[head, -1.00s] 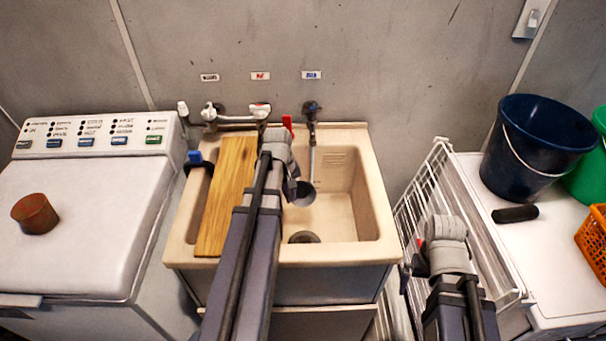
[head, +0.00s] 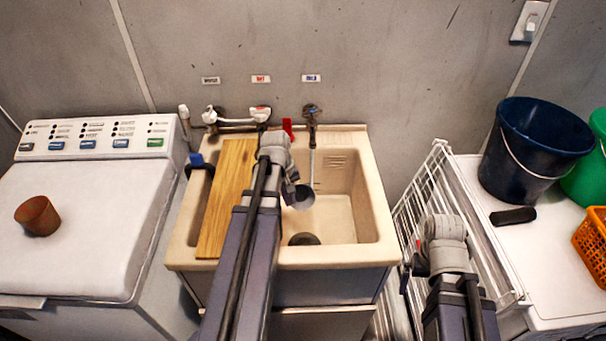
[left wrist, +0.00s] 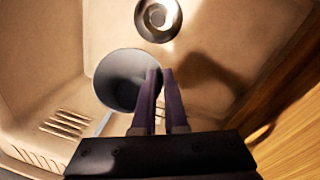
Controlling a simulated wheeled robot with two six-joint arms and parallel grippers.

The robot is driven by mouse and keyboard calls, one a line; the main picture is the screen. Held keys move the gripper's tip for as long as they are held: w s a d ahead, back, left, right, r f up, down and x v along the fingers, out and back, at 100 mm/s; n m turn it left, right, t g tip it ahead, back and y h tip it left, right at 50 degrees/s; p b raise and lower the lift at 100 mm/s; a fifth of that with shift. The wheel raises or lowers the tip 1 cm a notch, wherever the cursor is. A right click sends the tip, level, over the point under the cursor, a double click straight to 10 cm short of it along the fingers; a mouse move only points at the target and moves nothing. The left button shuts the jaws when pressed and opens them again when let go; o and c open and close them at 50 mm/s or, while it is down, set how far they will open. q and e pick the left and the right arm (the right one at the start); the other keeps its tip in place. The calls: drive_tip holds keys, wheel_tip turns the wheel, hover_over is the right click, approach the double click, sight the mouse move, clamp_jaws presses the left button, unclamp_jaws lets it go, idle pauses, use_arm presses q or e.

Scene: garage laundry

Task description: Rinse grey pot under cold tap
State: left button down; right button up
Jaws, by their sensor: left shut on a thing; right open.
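The grey pot (head: 303,197) is held over the open basin of the beige sink (head: 380,215), below the tap with the blue label (head: 311,112). A thin pale stream runs from this tap down to the pot. My left gripper (head: 289,188) is shut on the pot's edge, mostly hidden by my wrist. In the left wrist view, the fingers (left wrist: 160,78) pinch the rim of the pot (left wrist: 118,80), whose dark inside shows; I see no contents clearly. My right gripper (head: 408,268) is open, beside the white wire rack, partly hidden by its own wrist.
A wooden board (head: 228,195) covers the sink's left side. The drain (left wrist: 158,17) lies in the basin floor. A red-labelled tap (head: 260,113) is on the wall. A washer (head: 90,220) with a brown pot stands left; a wire rack (head: 425,190) and a blue bucket (head: 530,150) stand right.

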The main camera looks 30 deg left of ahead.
use_arm(q)
drive_tip(key=shift+s+d+r+p, duration=0.3)
drive_tip(key=shift+s+r+p, duration=0.35)
drive_tip(key=shift+s, duration=0.2)
drive_tip(key=shift+s+d+r+p, duration=0.25)
drive_tip(key=shift+s+r+p, duration=0.25)
drive_tip(key=shift+s+r, duration=0.25)
